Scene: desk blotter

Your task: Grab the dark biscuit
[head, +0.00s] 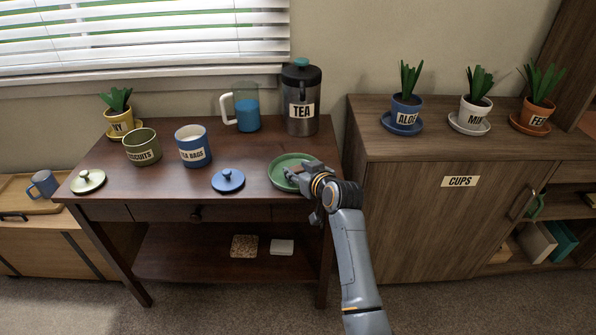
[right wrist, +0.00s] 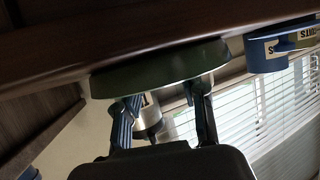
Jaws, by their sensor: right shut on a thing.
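The green plate (head: 280,179) sits near the right front of the dark wooden table. My right gripper (head: 304,178) reaches over its right side with the fingers down at the plate. My left gripper is not in view.
A blue lid (head: 228,181) lies left of the plate. Behind stand a TEA canister (head: 301,118), a blue pitcher (head: 246,107), a tea bags tin (head: 193,135) and a biscuits tin (head: 134,151). A taller cabinet (head: 450,220) stands close on the right.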

